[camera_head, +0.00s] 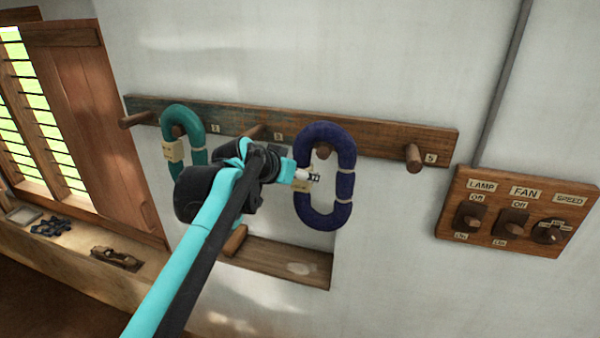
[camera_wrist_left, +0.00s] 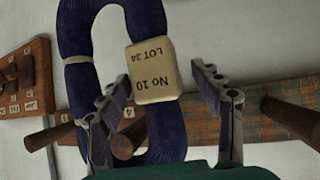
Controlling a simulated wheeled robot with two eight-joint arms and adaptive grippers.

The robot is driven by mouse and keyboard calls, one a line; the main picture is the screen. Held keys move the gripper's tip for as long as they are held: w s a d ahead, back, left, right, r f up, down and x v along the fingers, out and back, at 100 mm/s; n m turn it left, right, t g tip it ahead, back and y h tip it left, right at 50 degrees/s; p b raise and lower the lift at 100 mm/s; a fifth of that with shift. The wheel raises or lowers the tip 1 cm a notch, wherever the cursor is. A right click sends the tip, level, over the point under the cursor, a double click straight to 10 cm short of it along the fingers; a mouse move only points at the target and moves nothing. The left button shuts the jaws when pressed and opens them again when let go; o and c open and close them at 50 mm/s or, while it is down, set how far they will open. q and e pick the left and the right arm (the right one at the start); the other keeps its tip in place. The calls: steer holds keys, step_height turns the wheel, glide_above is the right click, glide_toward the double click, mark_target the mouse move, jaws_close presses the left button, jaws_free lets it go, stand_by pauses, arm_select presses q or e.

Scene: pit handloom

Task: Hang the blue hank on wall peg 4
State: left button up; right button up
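The blue hank (camera_head: 345,185) is a dark blue oval loop with pale ties. It hangs against the wall, its top around a wooden peg (camera_head: 322,151) between the pegs marked 3 and 5. In the left wrist view, seen upside down, the hank (camera_wrist_left: 165,125) carries a cream tag (camera_wrist_left: 152,72) reading No 10 LOT 34, and the peg (camera_wrist_left: 128,143) shows inside the loop. My left gripper (camera_head: 312,177) is in front of the hank's left side. Its fingers (camera_wrist_left: 162,78) are spread, with the tag between them in the picture; contact cannot be told. My right gripper is out of view.
A teal hank (camera_head: 197,140) hangs farther left on the peg rail (camera_head: 380,145). Peg 3 (camera_head: 255,132) and peg 5 (camera_head: 413,157) are bare. A switchboard (camera_head: 517,212) is at right, and a niche (camera_head: 285,262) lies below. A window ledge (camera_head: 80,265) holds small objects.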

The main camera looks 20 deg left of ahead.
arm_select(q)
steer(key=shift+s+r, duration=0.15)
steer(key=shift+r, duration=0.05)
steer(key=v, duration=1.1)
steer(key=s+d+f+g+y+b, duration=0.1)
steer(key=s+f+b, duration=0.5)
steer(key=f, duration=1.5)
steer(key=s+f+n+g+y+b, duration=0.1)
steer(key=s+f+b, duration=0.5)
steer(key=f+b, duration=1.1)
steer(key=s+d+f+n+g+b, duration=0.1)
steer(key=s+f+b, duration=0.4)
steer(key=f+b, duration=0.7)
step_height(320, 180, down, 15)
steer(key=shift+s+d+r+g+y, duration=0.2)
steer(key=shift+s+d+g+y, duration=0.1)
steer(key=shift+s+d+y, duration=0.1)
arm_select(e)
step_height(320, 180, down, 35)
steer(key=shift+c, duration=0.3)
